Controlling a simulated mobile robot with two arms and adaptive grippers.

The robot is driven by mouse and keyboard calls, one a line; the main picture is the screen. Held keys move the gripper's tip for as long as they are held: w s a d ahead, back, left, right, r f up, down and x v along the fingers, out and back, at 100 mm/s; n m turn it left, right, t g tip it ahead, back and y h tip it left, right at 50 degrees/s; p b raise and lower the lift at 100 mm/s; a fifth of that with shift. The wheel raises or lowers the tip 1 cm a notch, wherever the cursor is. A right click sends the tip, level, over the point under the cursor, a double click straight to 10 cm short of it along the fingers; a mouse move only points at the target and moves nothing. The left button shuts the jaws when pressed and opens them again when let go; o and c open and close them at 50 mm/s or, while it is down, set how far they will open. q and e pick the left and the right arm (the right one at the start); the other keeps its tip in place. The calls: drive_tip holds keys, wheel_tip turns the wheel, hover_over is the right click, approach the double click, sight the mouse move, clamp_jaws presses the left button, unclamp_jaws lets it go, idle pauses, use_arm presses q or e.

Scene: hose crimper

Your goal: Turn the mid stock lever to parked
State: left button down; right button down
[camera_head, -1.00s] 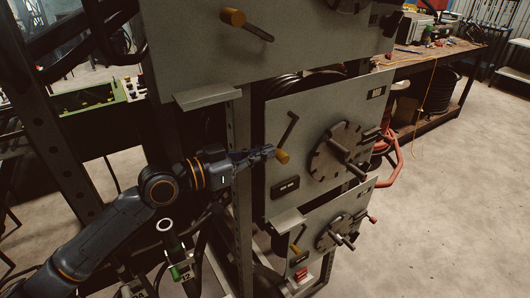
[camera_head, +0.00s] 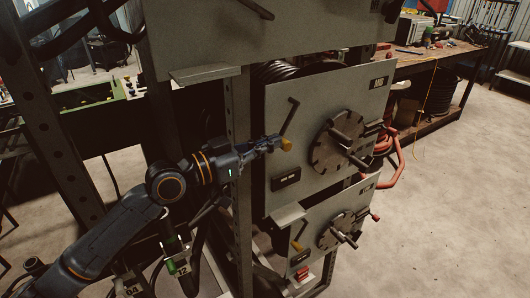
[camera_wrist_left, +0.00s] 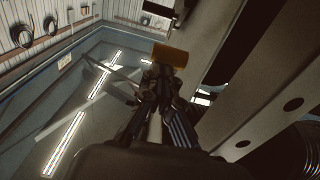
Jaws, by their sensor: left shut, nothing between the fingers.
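The mid stock lever is a dark bar (camera_head: 289,118) on the middle grey panel (camera_head: 345,100). It hangs down, slightly tilted, and ends in a yellow knob (camera_head: 287,144). The knob also shows in the left wrist view (camera_wrist_left: 170,54). My left gripper (camera_head: 278,143) reaches in from the left with its fingers shut and empty. Its fingertips (camera_wrist_left: 163,70) are right at the knob's left side; whether they touch it is hard to tell. My right gripper is not in view.
A round dark dial with handles (camera_head: 335,145) stands right of the lever. An upper panel (camera_head: 210,40) overhangs, with a small ledge (camera_head: 205,74). A lower panel (camera_head: 318,215) has its own yellow-ended lever (camera_head: 297,246). A metal post (camera_head: 238,130) stands behind my wrist.

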use_arm(q)
drive_tip(key=shift+s+d+f, duration=0.1)
drive_tip(key=shift+d+f, duration=0.05)
drive_tip(key=shift+f, duration=0.2)
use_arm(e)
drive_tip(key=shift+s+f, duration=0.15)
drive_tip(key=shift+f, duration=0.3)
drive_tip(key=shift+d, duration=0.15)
